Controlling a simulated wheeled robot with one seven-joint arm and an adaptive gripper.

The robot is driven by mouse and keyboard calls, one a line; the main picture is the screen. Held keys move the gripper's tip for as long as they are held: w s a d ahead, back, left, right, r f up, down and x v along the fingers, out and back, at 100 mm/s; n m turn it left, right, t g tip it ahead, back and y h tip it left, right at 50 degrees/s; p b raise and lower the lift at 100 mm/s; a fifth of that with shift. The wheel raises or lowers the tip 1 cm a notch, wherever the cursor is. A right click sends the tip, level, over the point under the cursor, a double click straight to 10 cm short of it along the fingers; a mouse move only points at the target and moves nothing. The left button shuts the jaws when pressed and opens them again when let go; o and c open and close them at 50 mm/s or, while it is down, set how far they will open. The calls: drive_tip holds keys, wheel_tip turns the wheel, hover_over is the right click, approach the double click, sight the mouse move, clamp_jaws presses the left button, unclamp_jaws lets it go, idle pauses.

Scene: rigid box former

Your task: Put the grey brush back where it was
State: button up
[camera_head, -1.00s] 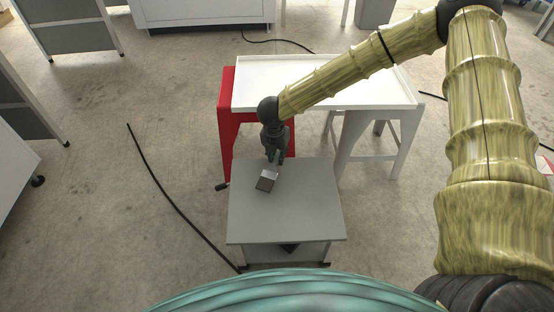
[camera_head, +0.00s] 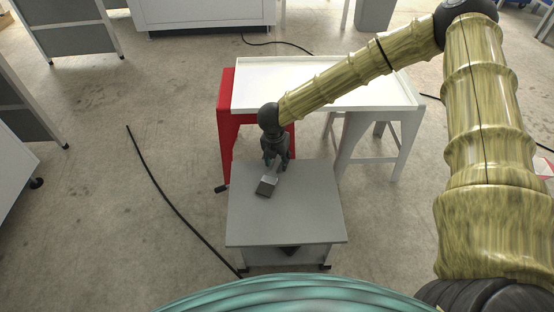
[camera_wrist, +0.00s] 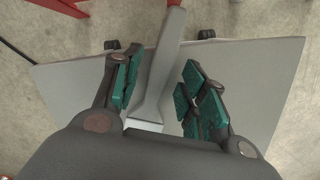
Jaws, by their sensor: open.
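The grey brush (camera_head: 268,183) is on the grey table's top, near its far edge, with its dark end toward me in the head view. In the wrist view its grey handle (camera_wrist: 160,65) runs up between the fingers, with a reddish part at the top of the picture. My gripper (camera_head: 277,165) is open just beyond and above the brush. In the wrist view the teal finger pads of my gripper (camera_wrist: 157,90) stand apart on both sides of the handle, with gaps showing. Part of the brush's wide end is hidden by the gripper body.
The small grey table (camera_head: 290,222) is otherwise bare. Behind it stand a white-topped bench (camera_head: 345,95) and a red stool or support (camera_head: 225,125). A black cable (camera_head: 170,200) lies on the floor to the left.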

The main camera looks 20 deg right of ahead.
sight(275, 167)
wheel_tip(275, 167, up, 12)
drive_tip(key=s+a+p, duration=0.1)
drive_tip(key=p, duration=0.3)
drive_tip(key=shift+s+a, duration=0.15)
drive_tip(key=shift+s, duration=0.15)
